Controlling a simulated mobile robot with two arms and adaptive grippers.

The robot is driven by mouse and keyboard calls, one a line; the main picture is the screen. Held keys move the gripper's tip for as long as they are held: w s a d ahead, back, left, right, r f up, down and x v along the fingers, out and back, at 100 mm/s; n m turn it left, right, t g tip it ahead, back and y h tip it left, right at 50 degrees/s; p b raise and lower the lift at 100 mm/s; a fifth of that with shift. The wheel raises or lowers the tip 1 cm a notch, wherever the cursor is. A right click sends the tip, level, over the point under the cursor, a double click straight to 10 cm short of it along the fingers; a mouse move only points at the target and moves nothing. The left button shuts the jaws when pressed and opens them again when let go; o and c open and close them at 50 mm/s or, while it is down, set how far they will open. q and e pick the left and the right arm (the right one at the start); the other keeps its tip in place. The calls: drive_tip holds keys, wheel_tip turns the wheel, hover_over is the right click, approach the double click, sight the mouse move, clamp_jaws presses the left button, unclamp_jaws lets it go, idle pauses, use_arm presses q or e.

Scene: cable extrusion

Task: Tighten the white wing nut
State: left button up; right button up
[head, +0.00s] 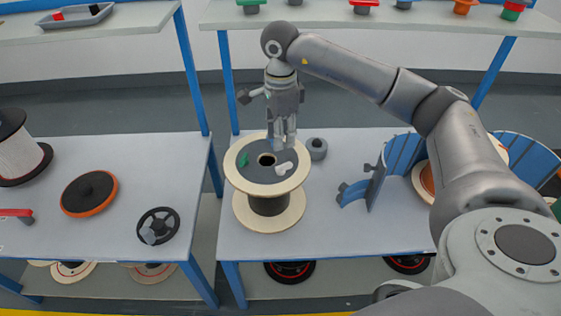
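The white wing nut (284,168) lies on the dark top face of a spool (268,205) on the right-hand table, to the right of the spool's center hole. My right gripper (284,143) points down just above the far right part of the spool's top, behind the wing nut in the picture. Its fingers look close together, but the view is too small to tell whether they are open or shut. I cannot tell if they touch the spool. A small green part (243,160) sits on the spool's left side. My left gripper is not in view.
A grey ring (317,148) stands right of the spool. A blue curved guard (398,157) and an orange-centered reel (427,178) stand farther right. The left table (115,150) holds an orange-rimmed disc (89,193) and a black handwheel (158,226). Shelves run above. The table front right of the spool is clear.

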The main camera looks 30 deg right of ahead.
sight(284, 168)
wheel_tip(284, 168, down, 10)
drive_tip(key=shift+r+p, duration=0.1)
drive_tip(key=shift+p, duration=0.5)
clamp_jaws()
